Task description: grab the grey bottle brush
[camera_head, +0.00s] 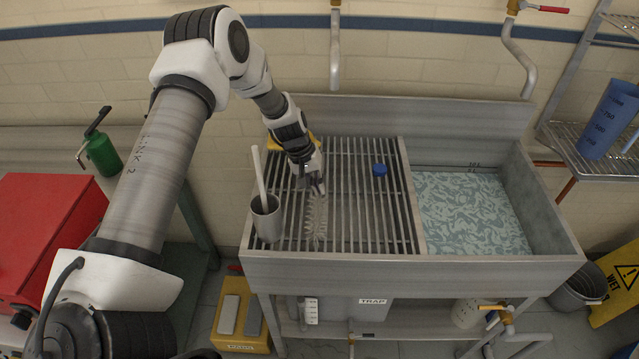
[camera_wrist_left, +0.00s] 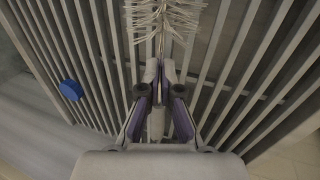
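The grey bottle brush (camera_head: 317,217) lies on the slatted drainer of the metal sink, its bristles toward the front in the head view. In the left wrist view its bristle head (camera_wrist_left: 163,18) is at the top, and its stem runs down between my fingers. My left gripper (camera_head: 317,187) is low over the slats at the brush's rear end. In the left wrist view the gripper (camera_wrist_left: 160,72) has its fingertips close together on either side of the stem, and it looks shut on it. The handle end is partly hidden between the fingers. My right gripper is not in view.
A grey cup (camera_head: 267,219) holding a pale-handled tool stands left of the brush. The basin (camera_head: 470,213) is further right. A yellow item sits behind my gripper.

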